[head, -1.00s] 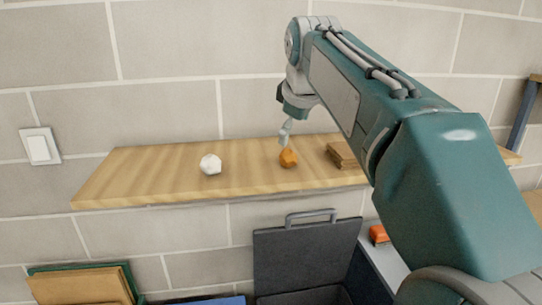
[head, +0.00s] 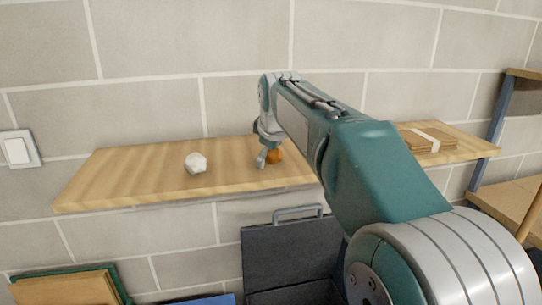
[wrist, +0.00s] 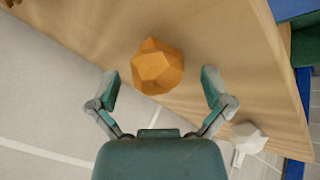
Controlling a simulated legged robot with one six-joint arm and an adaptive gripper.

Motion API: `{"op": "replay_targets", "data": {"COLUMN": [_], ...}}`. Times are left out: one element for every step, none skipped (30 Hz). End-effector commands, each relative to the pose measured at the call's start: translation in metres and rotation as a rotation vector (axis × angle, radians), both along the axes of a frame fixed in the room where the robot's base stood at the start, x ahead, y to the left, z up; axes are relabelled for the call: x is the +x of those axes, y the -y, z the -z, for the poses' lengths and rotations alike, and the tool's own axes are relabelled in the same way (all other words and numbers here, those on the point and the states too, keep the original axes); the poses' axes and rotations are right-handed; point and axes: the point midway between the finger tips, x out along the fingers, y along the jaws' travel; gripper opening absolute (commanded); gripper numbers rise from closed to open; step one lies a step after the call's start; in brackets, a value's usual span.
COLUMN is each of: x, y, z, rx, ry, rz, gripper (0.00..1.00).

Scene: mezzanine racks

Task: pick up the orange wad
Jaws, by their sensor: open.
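The orange wad (head: 275,156) is a faceted lump resting on the wooden shelf (head: 120,180). In the wrist view the orange wad (wrist: 158,67) lies ahead of my gripper, centred between the fingers and a little beyond their tips. My gripper (wrist: 160,82) is open, with one finger on each side and nothing held.
A white faceted wad (head: 196,163) sits on the shelf to the left, also beside my right finger in the wrist view (wrist: 248,136). Flat brown cardboard (head: 428,140) lies at the shelf's right. A dark open-lidded bin (head: 290,254) stands below. The brick wall is behind.

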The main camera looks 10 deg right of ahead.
Motion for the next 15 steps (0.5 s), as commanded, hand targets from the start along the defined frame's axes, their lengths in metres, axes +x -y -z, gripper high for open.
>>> {"op": "replay_targets", "data": {"x": [0.0001,0.0001,0.0000,0.0000,-0.0001,0.0001,0.0000,0.0001,0.0001,0.0001,0.0000,0.0000,0.0000,0.0000,0.0000], "y": [0.0006,0.0005,0.0002,-0.0001,-0.0005,-0.0013,-0.0016,-0.0016,-0.0016,-0.0016,-0.0016,-0.0016,-0.0016,-0.0016,-0.0016], "z": [0.0000,-0.0001,-0.0001,-0.0002,-0.0002,-0.0001,-0.0001,0.0000,0.0000,0.0000,0.0000,0.0000,0.0001,0.0002,0.0002], "rx": [0.000,0.000,0.000,-0.001,-0.001,-0.001,-0.001,-0.001,-0.001,-0.001,-0.001,-0.001,-0.001,-0.001,-0.001], "ry": [0.001,0.001,0.001,0.001,0.001,0.000,0.000,0.000,0.000,0.000,0.000,0.000,0.000,-0.001,-0.001], "rz": [0.001,0.001,0.001,0.000,0.000,0.001,0.001,0.001,0.001,0.001,0.001,0.001,0.001,0.000,0.000], "gripper": [1.00,1.00,1.00,1.00,1.00,0.82,0.69,0.55,0.38,0.28,0.25,0.25,0.25,0.25,0.25]}}
